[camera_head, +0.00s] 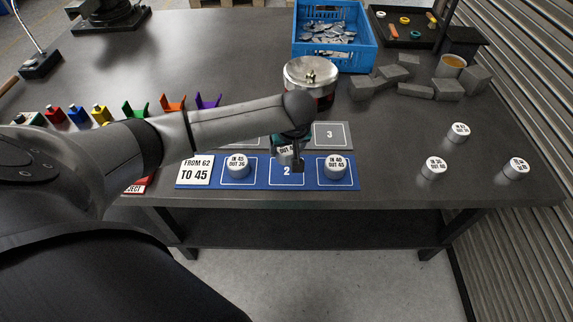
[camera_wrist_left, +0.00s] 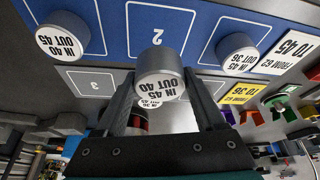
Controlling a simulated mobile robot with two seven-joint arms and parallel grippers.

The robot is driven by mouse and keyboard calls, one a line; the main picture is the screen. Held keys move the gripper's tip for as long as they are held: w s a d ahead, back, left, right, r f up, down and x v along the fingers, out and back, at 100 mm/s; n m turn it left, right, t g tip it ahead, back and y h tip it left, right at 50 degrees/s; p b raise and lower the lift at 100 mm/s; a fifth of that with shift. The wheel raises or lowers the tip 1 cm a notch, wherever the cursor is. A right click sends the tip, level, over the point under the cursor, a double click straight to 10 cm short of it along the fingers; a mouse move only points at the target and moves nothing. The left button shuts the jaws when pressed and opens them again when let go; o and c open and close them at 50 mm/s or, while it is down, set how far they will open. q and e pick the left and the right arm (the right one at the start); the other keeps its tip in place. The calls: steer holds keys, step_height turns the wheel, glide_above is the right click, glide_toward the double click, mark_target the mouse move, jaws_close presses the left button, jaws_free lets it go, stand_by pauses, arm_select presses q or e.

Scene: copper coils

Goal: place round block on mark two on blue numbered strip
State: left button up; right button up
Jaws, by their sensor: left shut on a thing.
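My left gripper (camera_head: 292,155) is shut on a round white-topped block (camera_wrist_left: 160,72), which also shows partly in the head view (camera_head: 285,152). The gripper holds it at the far side of the mark two square (camera_head: 287,172) on the blue numbered strip (camera_head: 257,184). In the left wrist view the numeral 2 (camera_wrist_left: 158,38) is uncovered; I cannot tell whether the block touches the strip. Other round blocks stand on the squares beside it: one to the left (camera_head: 238,167) and one to the right (camera_head: 333,166). My right gripper is not in view.
A grey strip (camera_head: 333,136) lies behind the blue one, with a shiny round pot (camera_head: 311,75) beyond. Three loose round blocks, one of them here (camera_head: 434,168), stand at the right. Grey blocks (camera_head: 417,90), a blue crate (camera_head: 368,55) and coloured holders (camera_head: 172,103) stand farther back.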

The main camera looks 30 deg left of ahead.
mark_target(287, 171)
arm_select(q)
step_height(287, 171, down, 2)
steer(key=shift+f, duration=0.1)
steer(key=shift+f+b, duration=0.65)
steer(key=shift+f, duration=1.05)
steer(key=shift+f, duration=0.1)
steer(key=o, duration=1.6)
steer(key=p+v, duration=0.3)
steer(key=v, duration=0.9)
